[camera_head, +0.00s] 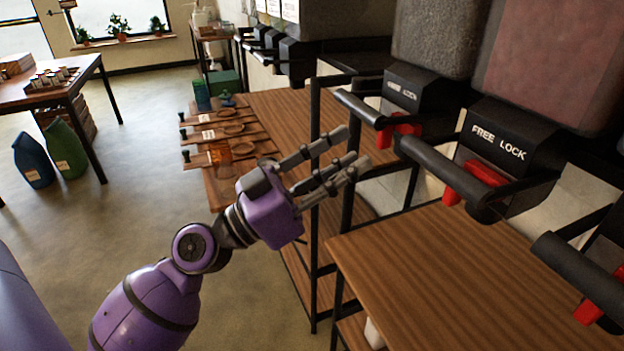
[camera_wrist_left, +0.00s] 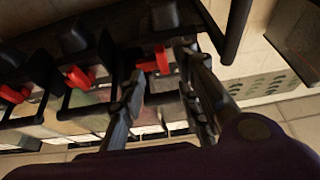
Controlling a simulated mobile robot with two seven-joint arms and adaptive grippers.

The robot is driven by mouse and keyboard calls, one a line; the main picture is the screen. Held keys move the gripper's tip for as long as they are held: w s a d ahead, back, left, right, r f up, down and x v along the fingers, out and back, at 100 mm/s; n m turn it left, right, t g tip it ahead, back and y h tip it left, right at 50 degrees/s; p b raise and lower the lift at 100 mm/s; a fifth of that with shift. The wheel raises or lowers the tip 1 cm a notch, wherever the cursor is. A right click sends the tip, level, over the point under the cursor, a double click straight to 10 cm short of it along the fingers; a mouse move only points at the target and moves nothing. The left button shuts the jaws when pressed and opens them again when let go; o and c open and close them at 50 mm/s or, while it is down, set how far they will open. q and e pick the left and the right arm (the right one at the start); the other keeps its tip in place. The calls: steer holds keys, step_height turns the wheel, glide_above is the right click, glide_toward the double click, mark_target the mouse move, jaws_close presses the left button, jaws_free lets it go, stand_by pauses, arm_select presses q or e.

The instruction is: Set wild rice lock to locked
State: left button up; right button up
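A row of bulk dispensers has black spouts marked FREE and LOCK, each with a red lever. The nearer spout's red lever (camera_head: 478,182) sits below its label. The red lever behind it (camera_head: 400,131) is partly covered by a black handle bar. I cannot read which bin is the wild rice; one bin (camera_head: 437,36) holds dark speckled contents. My left gripper (camera_head: 354,147) is open and empty, its fingers pointing right, just left of the farther lever. In the left wrist view, a red lever (camera_wrist_left: 156,61) shows between the spread fingers. My right gripper is not in view.
Black handle bars (camera_head: 452,172) jut out in front of the spouts. A wooden shelf (camera_head: 470,265) on black posts lies below. A wooden counter with scoops on boards (camera_head: 230,130) is beyond my arm. The floor (camera_head: 140,140) at left is open.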

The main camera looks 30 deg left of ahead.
arm_select(q)
steer(key=v, duration=0.6)
steer(key=shift+s, duration=0.2)
steer(key=shift+f, duration=0.1)
steer(key=w+a+f+n+y, duration=0.2)
steer(key=w+f+n+y, duration=0.25)
steer(key=f, duration=0.55)
steer(key=s+a+f+n+g+y+p, duration=0.1)
steer(key=s+f+n+g+y+p, duration=0.15)
steer(key=f, duration=0.55)
steer(key=s+a+f+n+g+y+p, duration=0.1)
steer(key=f+y, duration=0.2)
steer(key=f, duration=0.5)
steer(key=s+d+f+g+y+p, duration=0.1)
steer(key=s+f, duration=0.3)
steer(key=s, duration=0.4)
steer(key=s+d+f+g+y+p, duration=0.1)
steer(key=s+d+f+g+p, duration=0.1)
steer(key=s+f, duration=0.3)
steer(key=s+d+f+g+y+p, duration=0.1)
steer(key=s+f+p, duration=0.3)
steer(key=s, duration=0.9)
steer(key=shift+d+f+m+g, duration=0.4)
steer(key=shift+d+f+g, duration=0.35)
steer(key=shift+d, duration=0.1)
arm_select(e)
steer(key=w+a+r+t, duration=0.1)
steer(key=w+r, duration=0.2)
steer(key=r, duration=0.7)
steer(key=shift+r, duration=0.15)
